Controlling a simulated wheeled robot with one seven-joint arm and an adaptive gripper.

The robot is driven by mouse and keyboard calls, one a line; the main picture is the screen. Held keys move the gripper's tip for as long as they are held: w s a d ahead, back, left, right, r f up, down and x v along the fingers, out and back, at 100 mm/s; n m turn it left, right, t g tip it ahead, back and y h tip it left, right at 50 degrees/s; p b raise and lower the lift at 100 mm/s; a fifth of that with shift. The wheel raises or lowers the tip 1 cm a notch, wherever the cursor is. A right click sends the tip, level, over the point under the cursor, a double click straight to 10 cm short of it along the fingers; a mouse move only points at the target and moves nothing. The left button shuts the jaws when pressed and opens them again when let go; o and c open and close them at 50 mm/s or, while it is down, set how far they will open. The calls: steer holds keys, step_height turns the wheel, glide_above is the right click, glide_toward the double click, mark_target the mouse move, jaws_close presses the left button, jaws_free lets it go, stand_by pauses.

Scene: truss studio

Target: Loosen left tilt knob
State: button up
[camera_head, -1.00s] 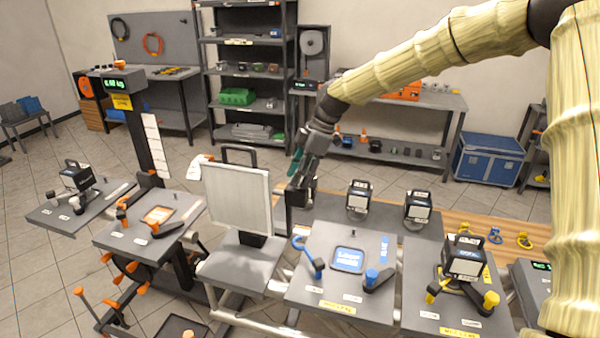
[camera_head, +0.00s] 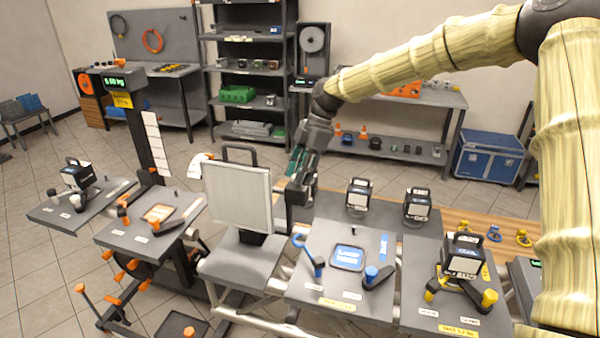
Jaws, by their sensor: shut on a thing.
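A pale, square light panel (camera_head: 238,200) stands upright on a grey plate (camera_head: 235,268), with a black handle above it. My gripper (camera_head: 299,190) points down at the panel's right edge, beside a dark upright. It is shut on a small dark part there, apparently the tilt knob, which my fingers and wrist mostly hide. I cannot make out the knob's shape or how far it is turned.
A blue-marked plate (camera_head: 335,292) and a yellow-marked plate (camera_head: 425,318) lie to the right. Black-and-white blocks (camera_head: 359,194) stand behind them. An orange-marked plate (camera_head: 130,238) is at left. A shelving rack (camera_head: 245,80) stands behind.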

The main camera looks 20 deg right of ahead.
steer(key=o, duration=1)
steer(key=v, duration=1.2)
steer(key=shift+f, duration=0.1)
